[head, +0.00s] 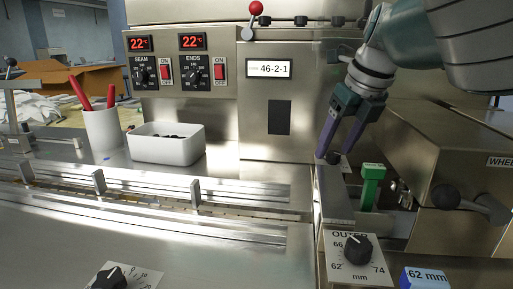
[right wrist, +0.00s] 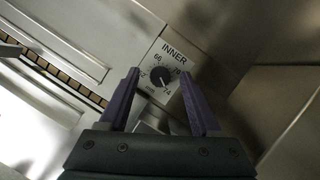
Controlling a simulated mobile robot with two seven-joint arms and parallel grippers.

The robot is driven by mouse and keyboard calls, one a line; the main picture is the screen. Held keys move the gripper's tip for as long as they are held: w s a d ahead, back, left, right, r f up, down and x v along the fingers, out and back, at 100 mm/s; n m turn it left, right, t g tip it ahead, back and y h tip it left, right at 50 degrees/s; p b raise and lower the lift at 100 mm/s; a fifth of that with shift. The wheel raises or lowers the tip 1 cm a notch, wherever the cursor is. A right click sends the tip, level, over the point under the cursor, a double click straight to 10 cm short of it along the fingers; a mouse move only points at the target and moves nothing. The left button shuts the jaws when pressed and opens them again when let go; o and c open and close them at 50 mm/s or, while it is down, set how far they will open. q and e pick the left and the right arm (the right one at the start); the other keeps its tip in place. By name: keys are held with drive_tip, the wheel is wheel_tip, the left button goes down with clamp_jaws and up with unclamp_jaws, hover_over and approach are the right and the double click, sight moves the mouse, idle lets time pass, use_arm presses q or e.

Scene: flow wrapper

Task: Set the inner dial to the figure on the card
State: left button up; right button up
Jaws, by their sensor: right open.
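The inner dial (right wrist: 162,77) is a black knob on a pale plate marked INNER, with 62, 66 and 74 legible in the right wrist view. Its pointer seems to face the 74 side, but it is small. My right gripper (right wrist: 160,73) is open, its purple fingers on either side of the knob in that view; I cannot tell whether they touch it. In the head view the right gripper (head: 335,156) points down at the machine's inner end. A blue card (head: 425,277) at the bottom right reads 62 mm. My left gripper is not in view.
The outer dial (head: 357,249) stands in front, marked 62, 66, 74. A green upright piece (head: 372,187) is close right of the gripper. A black ball handle (head: 446,197) and steel housing are further right. A white bin (head: 166,143) and cup of red-handled tools (head: 102,130) stand left.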

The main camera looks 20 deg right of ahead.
drive_tip(key=shift+w+f, duration=0.2)
drive_tip(key=shift+f, duration=0.25)
clamp_jaws()
idle(0.3)
